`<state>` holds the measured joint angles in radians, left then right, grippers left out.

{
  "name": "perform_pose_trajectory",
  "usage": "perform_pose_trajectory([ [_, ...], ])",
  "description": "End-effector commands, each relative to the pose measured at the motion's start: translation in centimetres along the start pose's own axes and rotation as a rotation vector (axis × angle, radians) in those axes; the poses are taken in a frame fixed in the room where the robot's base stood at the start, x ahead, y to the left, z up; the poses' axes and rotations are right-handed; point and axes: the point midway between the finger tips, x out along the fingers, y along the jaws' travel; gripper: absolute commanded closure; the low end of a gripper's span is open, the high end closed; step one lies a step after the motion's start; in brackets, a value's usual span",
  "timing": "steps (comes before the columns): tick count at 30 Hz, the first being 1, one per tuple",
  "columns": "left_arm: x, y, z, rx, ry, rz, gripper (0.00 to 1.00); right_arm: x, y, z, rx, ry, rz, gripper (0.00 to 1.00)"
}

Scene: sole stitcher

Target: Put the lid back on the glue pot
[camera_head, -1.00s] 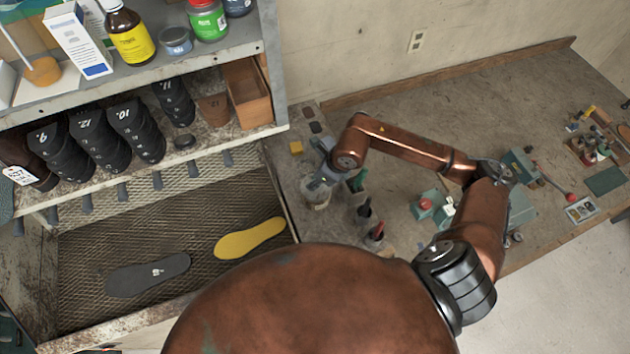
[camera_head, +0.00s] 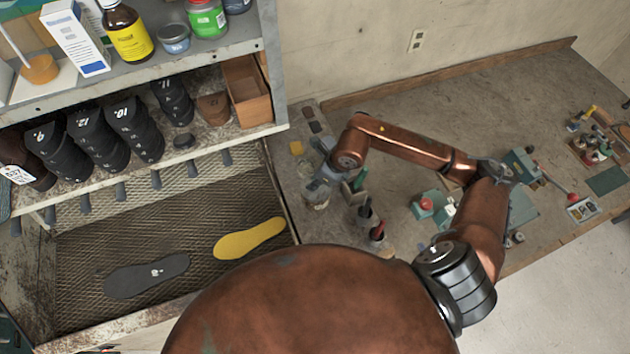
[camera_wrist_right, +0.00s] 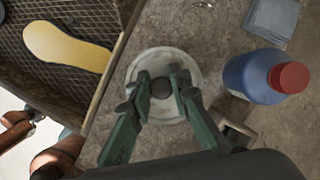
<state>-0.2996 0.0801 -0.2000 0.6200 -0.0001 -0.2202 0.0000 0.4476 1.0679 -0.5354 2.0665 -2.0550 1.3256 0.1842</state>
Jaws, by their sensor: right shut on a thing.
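My right gripper (camera_head: 318,184) points down over the pale glue pot (camera_head: 315,203) on the left end of the workbench. In the right wrist view the right gripper (camera_wrist_right: 162,85) is shut on the dark knob (camera_wrist_right: 161,88) of the round, whitish lid (camera_wrist_right: 150,65). The lid lies level over the pot and hides its mouth. I cannot tell whether the lid rests on the rim or is slightly above it. My left gripper is in neither view.
A blue bottle with a red cap (camera_wrist_right: 265,78) stands close to the right of the lid in the wrist view. A mesh tray with a yellow insole (camera_head: 248,239) and a dark insole (camera_head: 147,275) lies left of the bench. A grey shelf (camera_head: 200,60) rises behind the tray.

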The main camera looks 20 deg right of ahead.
Motion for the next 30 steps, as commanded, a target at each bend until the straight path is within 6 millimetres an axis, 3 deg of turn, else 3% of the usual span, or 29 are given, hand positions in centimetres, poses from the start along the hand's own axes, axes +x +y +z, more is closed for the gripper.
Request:
perform_pose_trajectory([
  [30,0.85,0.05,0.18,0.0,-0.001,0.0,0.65,0.11,-0.01,-0.02,0.0,-0.001,0.0,1.0],
])
